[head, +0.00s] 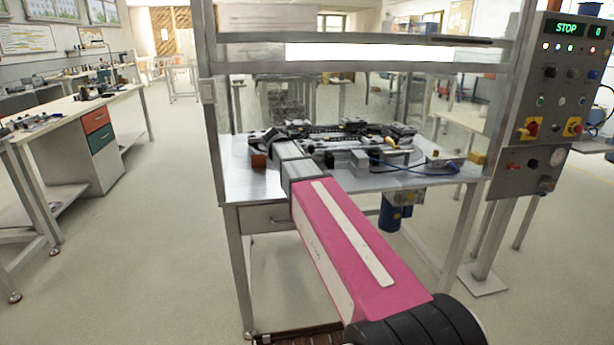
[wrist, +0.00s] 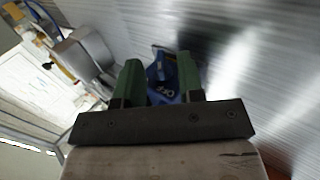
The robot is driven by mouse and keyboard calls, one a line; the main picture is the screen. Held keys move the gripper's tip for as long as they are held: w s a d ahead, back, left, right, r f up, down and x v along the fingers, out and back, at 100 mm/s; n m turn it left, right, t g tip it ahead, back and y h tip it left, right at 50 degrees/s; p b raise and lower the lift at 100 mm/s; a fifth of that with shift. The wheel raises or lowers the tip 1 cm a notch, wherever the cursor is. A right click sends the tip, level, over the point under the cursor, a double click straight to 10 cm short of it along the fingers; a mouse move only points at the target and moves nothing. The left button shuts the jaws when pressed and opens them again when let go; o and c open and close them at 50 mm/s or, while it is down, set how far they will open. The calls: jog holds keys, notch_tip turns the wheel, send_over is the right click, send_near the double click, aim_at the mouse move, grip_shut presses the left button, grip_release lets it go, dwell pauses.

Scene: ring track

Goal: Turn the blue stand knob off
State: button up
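In the wrist view my gripper (wrist: 160,61) has two green fingers spread apart. A dark blue part (wrist: 161,73), perhaps the blue stand knob, shows in the gap and beyond the fingertips. It looks close to both fingers, but I cannot tell if they touch it. Its turn position is unclear, as the fingers hide its sides. In the head view my pink arm reaches to the left part of the metal table (head: 250,182), and its end hides the knob there.
Black track machinery (head: 350,133) covers the tabletop behind and right of my arm. Frame posts and clear panels enclose the table. A control box (head: 560,95) reading STOP stands at right. A blue canister (head: 393,214) hangs below. Floor at left is free up to a workbench (head: 75,105).

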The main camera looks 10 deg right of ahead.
jog(key=shift+d+f, duration=0.35)
jog(key=shift+f, duration=0.15)
grip_shut()
jog(key=shift+a+h, duration=0.1)
jog(key=shift+h, duration=0.7)
grip_release()
